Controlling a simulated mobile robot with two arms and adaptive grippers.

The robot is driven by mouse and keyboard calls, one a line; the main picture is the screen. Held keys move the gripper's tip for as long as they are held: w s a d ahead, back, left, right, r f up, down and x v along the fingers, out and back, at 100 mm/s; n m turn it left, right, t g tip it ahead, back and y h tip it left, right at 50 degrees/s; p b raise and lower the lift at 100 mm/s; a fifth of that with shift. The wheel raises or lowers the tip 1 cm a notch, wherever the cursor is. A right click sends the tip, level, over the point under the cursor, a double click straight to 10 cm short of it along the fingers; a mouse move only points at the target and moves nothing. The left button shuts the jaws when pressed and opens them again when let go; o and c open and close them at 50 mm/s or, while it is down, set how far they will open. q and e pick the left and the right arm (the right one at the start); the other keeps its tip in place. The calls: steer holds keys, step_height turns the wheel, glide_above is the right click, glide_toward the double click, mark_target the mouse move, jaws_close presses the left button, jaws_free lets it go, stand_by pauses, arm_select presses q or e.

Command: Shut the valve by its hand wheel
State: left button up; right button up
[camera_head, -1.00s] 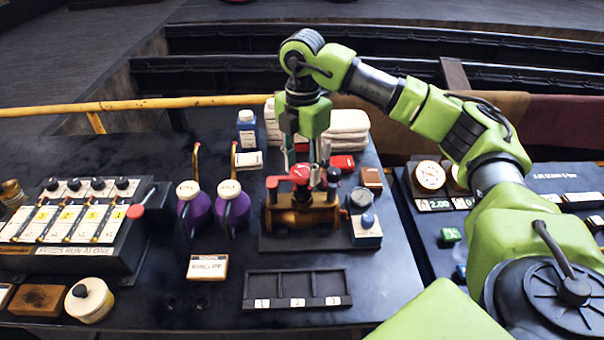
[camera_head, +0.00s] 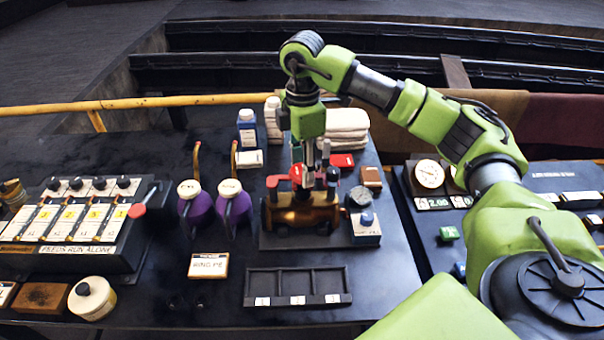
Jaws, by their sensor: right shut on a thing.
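The valve is a brass body (camera_head: 300,215) on a dark base plate at the middle of the bench. Its red hand wheel (camera_head: 274,182) sits on top and is partly hidden by my right gripper. My right gripper (camera_head: 309,180) points down from above, and its fingers are shut on the hand wheel. The exact grip on the wheel is small and partly covered. My left gripper is not in view.
A pressure gauge (camera_head: 361,196) stands just right of the valve. Two purple oil cans (camera_head: 233,208) stand to its left. A slotted black tray (camera_head: 297,284) lies in front. White folded cloths (camera_head: 346,122) and a blue-labelled bottle (camera_head: 247,128) are behind.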

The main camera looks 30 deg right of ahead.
steer(key=m+p, duration=0.1)
steer(key=m, duration=0.2)
steer(key=shift+m, duration=1.3)
steer(key=o, duration=1.2)
steer(key=c, duration=0.3)
